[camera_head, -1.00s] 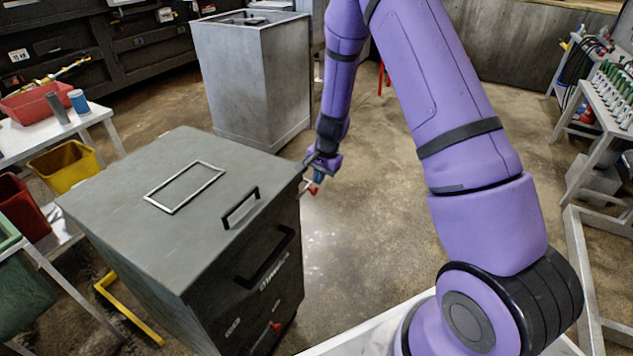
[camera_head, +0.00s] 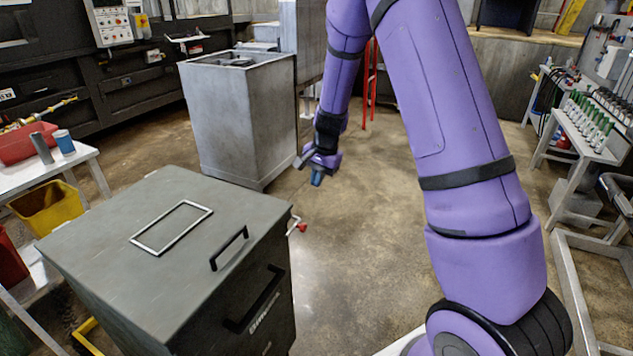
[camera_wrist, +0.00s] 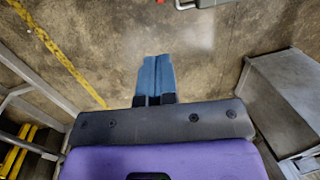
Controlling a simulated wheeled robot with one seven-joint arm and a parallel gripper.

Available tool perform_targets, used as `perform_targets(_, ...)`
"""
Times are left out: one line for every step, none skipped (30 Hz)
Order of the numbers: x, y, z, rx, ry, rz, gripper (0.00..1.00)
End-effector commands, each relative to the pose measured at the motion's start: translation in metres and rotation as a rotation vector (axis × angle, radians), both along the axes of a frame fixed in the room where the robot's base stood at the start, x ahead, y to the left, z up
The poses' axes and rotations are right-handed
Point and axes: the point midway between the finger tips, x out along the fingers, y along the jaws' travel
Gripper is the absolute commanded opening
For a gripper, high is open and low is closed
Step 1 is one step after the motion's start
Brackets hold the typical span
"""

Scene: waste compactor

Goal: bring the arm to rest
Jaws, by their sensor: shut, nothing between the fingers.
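My purple arm reaches down from the top of the head view. Its end, my gripper (camera_head: 317,179), hangs in free air above the concrete floor. It is beyond the far right corner of the grey lidded bin and apart from it. In the wrist view the blue fingertips (camera_wrist: 155,78) lie together, shut and empty, with bare floor below them. No object is in contact with the gripper.
A grey lidded bin (camera_head: 110,232) with black handles stands at the front left. An open-topped metal cabinet (camera_head: 230,115) stands behind it. A white table (camera_head: 85,155) is at left; a rack with bottles (camera_head: 575,135) is at right. The middle floor is clear.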

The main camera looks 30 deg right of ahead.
Motion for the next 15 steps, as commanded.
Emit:
perform_targets(0.000, 0.000, 0.000, 0.000, 0.000, 0.000, 0.00)
perform_targets(0.000, 0.000, 0.000, 0.000, 0.000, 0.000, 0.00)
perform_targets(0.000, 0.000, 0.000, 0.000, 0.000, 0.000, 0.00)
perform_targets(0.000, 0.000, 0.000, 0.000, 0.000, 0.000, 0.00)
perform_targets(0.000, 0.000, 0.000, 0.000, 0.000, 0.000, 0.00)
perform_targets(0.000, 0.000, 0.000, 0.000, 0.000, 0.000, 0.00)
perform_targets(0.000, 0.000, 0.000, 0.000, 0.000, 0.000, 0.00)
perform_targets(0.000, 0.000, 0.000, 0.000, 0.000, 0.000, 0.00)
perform_targets(0.000, 0.000, 0.000, 0.000, 0.000, 0.001, 0.00)
perform_targets(0.000, 0.000, 0.001, 0.000, -0.001, 0.002, 0.00)
perform_targets(-0.001, 0.001, 0.003, 0.000, -0.004, 0.005, 0.00)
perform_targets(-0.002, 0.002, 0.008, 0.002, -0.008, 0.011, 0.00)
perform_targets(-0.003, 0.003, 0.012, 0.003, -0.013, 0.018, 0.00)
perform_targets(-0.005, 0.004, 0.018, 0.005, -0.019, 0.027, 0.00)
perform_targets(-0.009, 0.006, 0.027, 0.006, -0.027, 0.043, 0.00)
